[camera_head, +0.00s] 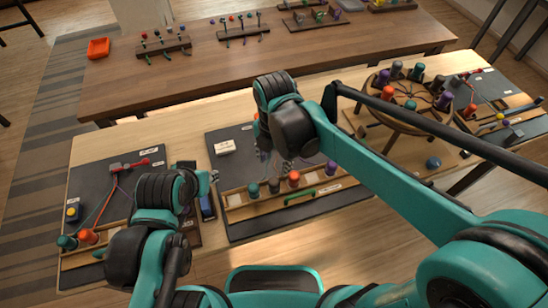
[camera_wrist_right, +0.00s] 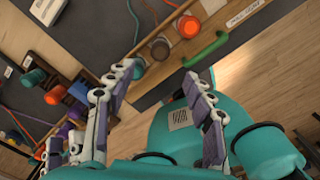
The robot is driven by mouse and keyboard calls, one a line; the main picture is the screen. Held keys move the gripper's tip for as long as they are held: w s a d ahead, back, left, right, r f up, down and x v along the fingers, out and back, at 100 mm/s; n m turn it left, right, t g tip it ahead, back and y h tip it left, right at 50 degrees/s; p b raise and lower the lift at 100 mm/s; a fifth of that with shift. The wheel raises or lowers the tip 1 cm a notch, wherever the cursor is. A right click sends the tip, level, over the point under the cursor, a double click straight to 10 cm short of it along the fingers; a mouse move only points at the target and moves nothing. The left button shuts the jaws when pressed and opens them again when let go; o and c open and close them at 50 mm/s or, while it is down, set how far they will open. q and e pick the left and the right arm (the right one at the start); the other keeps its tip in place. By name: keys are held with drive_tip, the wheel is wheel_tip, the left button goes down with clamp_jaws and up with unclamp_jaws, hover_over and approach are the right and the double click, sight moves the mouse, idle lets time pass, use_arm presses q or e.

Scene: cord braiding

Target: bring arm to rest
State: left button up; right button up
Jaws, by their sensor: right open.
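My right gripper (camera_head: 285,163) hangs over the middle dark board (camera_head: 232,168), partly hidden behind its own arm. In the right wrist view its two fingers are spread apart with nothing between them (camera_wrist_right: 160,74). Beyond the fingers are an orange bobbin (camera_wrist_right: 187,27) and a green handle (camera_wrist_right: 206,50) on the board's wooden front rail. My left gripper (camera_head: 205,188) is beside the left edge of the middle board. It is mostly hidden by its arm, and its fingers are too small to read.
The left board (camera_head: 85,180) carries red cords and bobbins. A round wooden disc (camera_head: 372,105) with several bobbins stands at right, beside another board (camera_head: 528,122).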

drive_tip(key=s+d+m+t, duration=0.2)
drive_tip(key=d+m, duration=0.7)
drive_tip(key=m, duration=0.5)
drive_tip(key=s+d+r+m+t, duration=0.1)
drive_tip(key=s+d+m+t, duration=0.2)
drive_tip(key=d+m, duration=0.6)
drive_tip(key=m+t, duration=0.2)
drive_tip(key=m, duration=0.4)
